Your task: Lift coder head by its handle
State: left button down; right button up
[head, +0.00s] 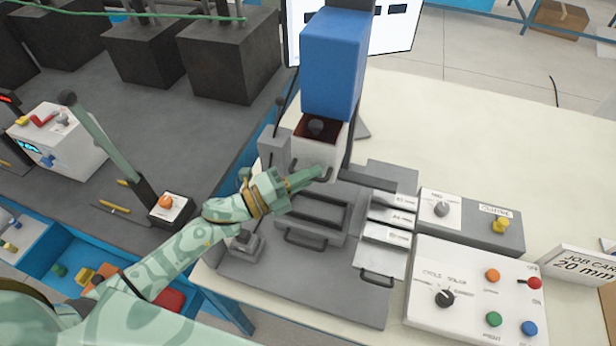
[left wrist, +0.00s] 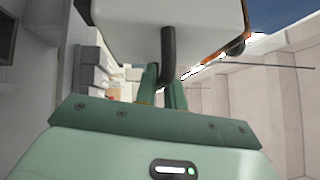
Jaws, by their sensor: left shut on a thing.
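The coder head is a white block (head: 309,150) with a dark top and a black knob, below a blue housing (head: 332,62) in the head view. Its underside and side fill the top of the left wrist view (left wrist: 120,28). Its dark curved handle (left wrist: 168,52) hangs down at the block's front. My left gripper (head: 316,174) reaches in from the left and is shut on the handle, with its green fingers on either side in the left wrist view (left wrist: 163,88). My fingers hide part of the handle in the head view. My right gripper is not in view.
A grey machine base (head: 300,290) with a slotted bed and handles lies below the head. Labelled plates (head: 385,236) sit to its right. A white control panel (head: 475,295) with knobs and buttons stands farther right. The cream table (head: 470,140) is clear behind.

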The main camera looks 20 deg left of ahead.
pick_arm(q)
jog(key=c, duration=1.5)
grip_release()
jog(key=shift+f, duration=0.15)
jog(key=b+v, duration=0.2)
jog(key=v, duration=1.4)
jog(key=shift+b, duration=0.35)
jog(key=shift+a, duration=0.2)
